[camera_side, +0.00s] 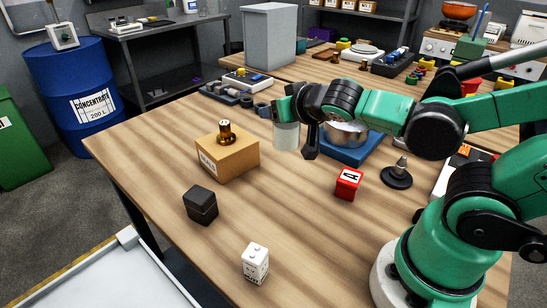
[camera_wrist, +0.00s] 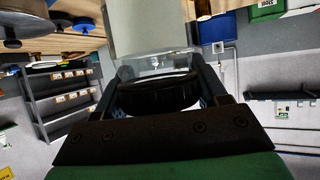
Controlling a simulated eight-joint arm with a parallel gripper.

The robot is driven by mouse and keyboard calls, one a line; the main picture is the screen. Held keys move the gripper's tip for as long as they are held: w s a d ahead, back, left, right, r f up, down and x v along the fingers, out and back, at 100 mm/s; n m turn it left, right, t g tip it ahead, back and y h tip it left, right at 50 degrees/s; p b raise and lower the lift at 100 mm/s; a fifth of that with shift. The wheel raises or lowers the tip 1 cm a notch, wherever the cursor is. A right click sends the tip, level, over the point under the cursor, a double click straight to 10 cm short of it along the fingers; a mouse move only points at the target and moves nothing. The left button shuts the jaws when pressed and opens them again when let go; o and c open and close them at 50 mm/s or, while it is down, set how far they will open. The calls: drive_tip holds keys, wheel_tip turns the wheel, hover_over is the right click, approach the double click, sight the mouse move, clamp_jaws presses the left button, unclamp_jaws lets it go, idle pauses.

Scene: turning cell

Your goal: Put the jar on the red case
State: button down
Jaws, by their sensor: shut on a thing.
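The jar (camera_side: 287,136) is a pale cylinder hanging below my gripper (camera_side: 297,115) in the side view, roughly upright and in the air over the back part of the table. In the wrist view its pale body (camera_wrist: 148,28) and dark lid (camera_wrist: 158,94) show between the fingers of my gripper (camera_wrist: 165,72), which is shut on it. The red case (camera_side: 348,184) is a small red box with a white label, standing on the table to the right of the jar and nearer the camera. Its top is clear.
A cardboard box (camera_side: 228,161) with a brass part on top stands at left. A black case (camera_side: 200,205) and a white case (camera_side: 255,262) stand in front. A blue tray (camera_side: 350,152) with a metal bowl and a dark stand (camera_side: 397,176) are near the red case.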

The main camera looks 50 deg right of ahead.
drive_tip(key=s+d+r+m+g+h, duration=0.5)
drive_tip(key=d+m+g+h, duration=0.1)
drive_tip(key=d+m, duration=0.15)
wheel_tip(320, 180, up, 6)
drive_tip(key=r+m+g+h, duration=0.1)
drive_tip(key=m+g, duration=0.7)
hover_over(355, 173)
wheel_tip(355, 173, down, 19)
drive_tip(key=shift+f, duration=0.2)
drive_tip(key=shift+c, duration=0.2)
unclamp_jaws()
drive_tip(key=v, duration=0.7)
drive_tip(key=shift+a, duration=0.25)
drive_tip(key=shift+r, duration=0.1)
